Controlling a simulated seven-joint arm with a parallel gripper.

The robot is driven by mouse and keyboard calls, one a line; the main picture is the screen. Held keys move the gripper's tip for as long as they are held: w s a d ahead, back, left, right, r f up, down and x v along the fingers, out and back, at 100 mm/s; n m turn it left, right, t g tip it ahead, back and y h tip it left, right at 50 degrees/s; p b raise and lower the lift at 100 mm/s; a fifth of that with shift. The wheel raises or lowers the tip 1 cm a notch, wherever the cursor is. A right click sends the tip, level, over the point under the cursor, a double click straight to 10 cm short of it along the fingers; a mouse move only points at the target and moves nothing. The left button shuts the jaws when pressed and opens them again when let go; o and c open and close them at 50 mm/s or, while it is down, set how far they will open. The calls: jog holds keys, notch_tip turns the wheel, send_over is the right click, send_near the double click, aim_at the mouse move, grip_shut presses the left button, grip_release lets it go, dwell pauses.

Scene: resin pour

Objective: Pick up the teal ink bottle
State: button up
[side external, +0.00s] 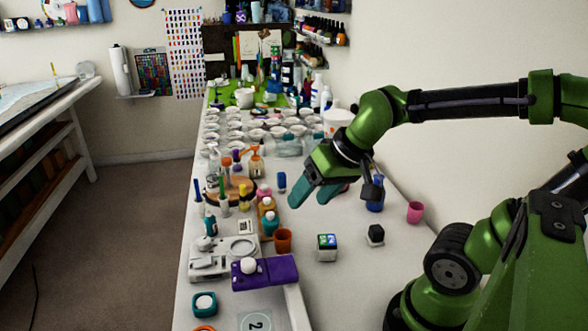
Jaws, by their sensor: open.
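My gripper (309,203) has teal fingers and is open, pointing down and to the left above the right half of the table. Nothing shows between its fingers. A small teal bottle (270,226) stands below and left of the gripper, in a row with other small bottles. Another teal bottle (210,226) with a dark cap stands farther left near the table's left edge. Their labels are too small to read, so I cannot tell which is the ink bottle. The gripper is apart from both.
An orange cup (283,241) stands close by the row. A purple box (265,271), a white scale (225,258), a teal jar (204,304), a small labelled cube (327,247), a black-topped bottle (376,235) and a pink cup (415,212) stand around. Many white cups (233,136) crowd the back.

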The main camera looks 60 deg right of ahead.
jog(key=w+d+f+n+g, duration=0.1)
jog(key=w+d+f+n, duration=0.2)
jog(key=w, duration=0.6)
jog(key=n+t+y, duration=0.1)
jog(key=n, duration=0.5)
send_near(212, 216)
jog(key=shift+n, duration=0.3)
jog(key=x, duration=0.6)
jog(key=shift+a+r, duration=0.1)
jog(key=shift+a, duration=0.05)
jog(key=shift+x, duration=2.75)
jog(key=shift+c, duration=0.3)
jog(key=c, duration=1)
